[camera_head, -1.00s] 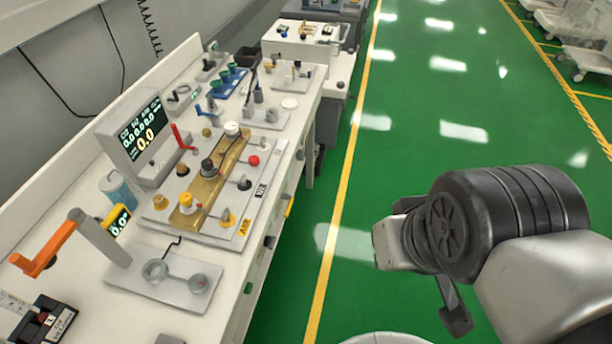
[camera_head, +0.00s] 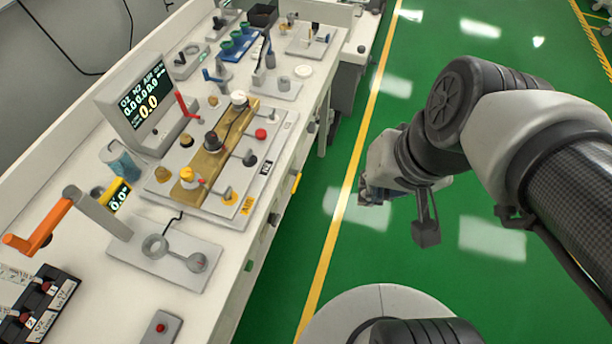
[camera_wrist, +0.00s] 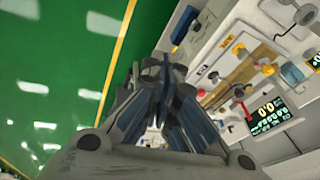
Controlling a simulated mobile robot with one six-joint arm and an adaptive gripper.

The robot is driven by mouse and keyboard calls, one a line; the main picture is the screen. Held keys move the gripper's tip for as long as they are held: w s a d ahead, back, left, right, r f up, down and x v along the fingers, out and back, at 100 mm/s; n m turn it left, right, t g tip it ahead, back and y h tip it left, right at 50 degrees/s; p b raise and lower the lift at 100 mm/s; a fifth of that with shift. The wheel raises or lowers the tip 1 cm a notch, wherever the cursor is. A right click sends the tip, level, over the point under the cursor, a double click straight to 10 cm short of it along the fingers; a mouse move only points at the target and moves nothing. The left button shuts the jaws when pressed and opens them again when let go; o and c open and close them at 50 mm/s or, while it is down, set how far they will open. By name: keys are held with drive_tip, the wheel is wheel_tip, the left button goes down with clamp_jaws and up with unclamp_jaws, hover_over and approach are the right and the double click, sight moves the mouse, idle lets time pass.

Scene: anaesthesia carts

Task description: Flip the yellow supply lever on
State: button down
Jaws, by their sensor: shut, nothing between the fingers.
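A grey supply panel (camera_head: 218,208) lies on the white bench at the left of the head view, with a brass strip along it. On its right side several small levers stand in a row. The yellow supply lever (camera_head: 230,198) is the nearest of these, beside a yellow label (camera_head: 246,205). It is small, and I cannot tell its exact position. My gripper (camera_head: 372,197) is over the green floor, right of the bench edge and apart from the panel. Its fingers (camera_wrist: 160,70) are shut and empty. In the wrist view they hide part of the bench.
A grey monitor (camera_head: 148,105) stands behind the panel. An orange-handled crank (camera_head: 40,230) and a grey plate (camera_head: 165,262) are on the bench nearer me. Yellow and dark handles stick out from the bench front. The floor right of the bench is clear.

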drive_tip(key=w+a+f+m+g+y+p, duration=0.1)
drive_tip(key=w+a+f+m+y+p, duration=0.1)
drive_tip(key=w+f+m, duration=0.5)
drive_tip(key=w+a+f+m+g+y+p, duration=0.1)
drive_tip(key=w+a+f+m+y, duration=0.25)
drive_tip(key=w, duration=0.55)
drive_tip(key=w+d+f+m+p, duration=0.1)
drive_tip(key=f+m, duration=0.4)
drive_tip(key=f, duration=0.6)
drive_tip(key=w+d+f+m+t+p, duration=0.1)
drive_tip(key=w+d+f+m, duration=0.1)
drive_tip(key=f, duration=1)
drive_tip(key=d+m, duration=0.1)
drive_tip(key=m, duration=0.1)
drive_tip(key=shift+f+m, duration=0.25)
drive_tip(key=shift+m, duration=0.1)
drive_tip(key=b+x, duration=0.3)
drive_tip(key=x, duration=0.7)
drive_tip(key=r, duration=0.1)
drive_tip(key=a+r, duration=0.2)
drive_tip(key=shift+w+r, duration=0.1)
drive_tip(key=shift+w, duration=0.3)
